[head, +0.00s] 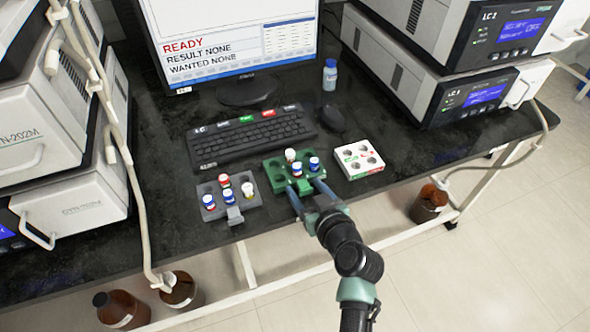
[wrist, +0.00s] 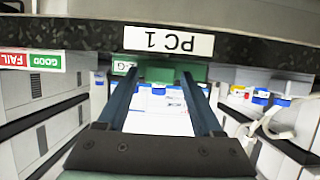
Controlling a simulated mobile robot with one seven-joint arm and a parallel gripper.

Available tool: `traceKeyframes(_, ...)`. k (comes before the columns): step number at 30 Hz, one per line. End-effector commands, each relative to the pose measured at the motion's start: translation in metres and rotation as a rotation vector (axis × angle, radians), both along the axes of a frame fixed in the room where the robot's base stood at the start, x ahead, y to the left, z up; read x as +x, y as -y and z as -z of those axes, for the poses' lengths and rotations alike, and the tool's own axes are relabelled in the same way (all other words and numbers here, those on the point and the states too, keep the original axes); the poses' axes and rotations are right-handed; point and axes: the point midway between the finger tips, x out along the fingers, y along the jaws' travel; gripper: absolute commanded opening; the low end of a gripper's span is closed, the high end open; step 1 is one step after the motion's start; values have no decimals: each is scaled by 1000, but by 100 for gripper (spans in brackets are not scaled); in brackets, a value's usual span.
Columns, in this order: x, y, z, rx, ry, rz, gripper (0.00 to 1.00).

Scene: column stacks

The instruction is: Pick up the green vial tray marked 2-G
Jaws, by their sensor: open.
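The green vial tray (head: 278,184) lies on the dark bench top near its front edge, between a grey tray and a white one. It holds a white vial (head: 290,155) and two blue-and-white vials (head: 314,163). In the wrist view its front face (wrist: 192,72) carries an upside-down label reading 2-G (wrist: 124,68). My gripper (head: 305,187) is open at the front of this tray. In the wrist view its two fingers stand either side of the tray's front green tab (wrist: 158,76); I cannot tell whether they touch it.
A grey tray (head: 213,214) with several vials stands to the left. A white tray (head: 352,151) with red and green labels stands to the right. A keyboard (head: 250,137), mouse (head: 332,118) and monitor (head: 235,45) are behind. A PC 1 label (wrist: 168,41) is on the bench edge.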

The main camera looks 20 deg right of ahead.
Motion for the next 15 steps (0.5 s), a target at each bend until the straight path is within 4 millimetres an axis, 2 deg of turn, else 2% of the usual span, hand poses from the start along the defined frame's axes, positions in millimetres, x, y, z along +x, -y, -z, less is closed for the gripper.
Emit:
traceKeyframes(4, 0, 0, 0, 0, 0, 0, 68)
traceKeyframes(5, 0, 0, 0, 0, 0, 0, 64)
traceKeyframes(15, 0, 0, 0, 0, 0, 0, 3)
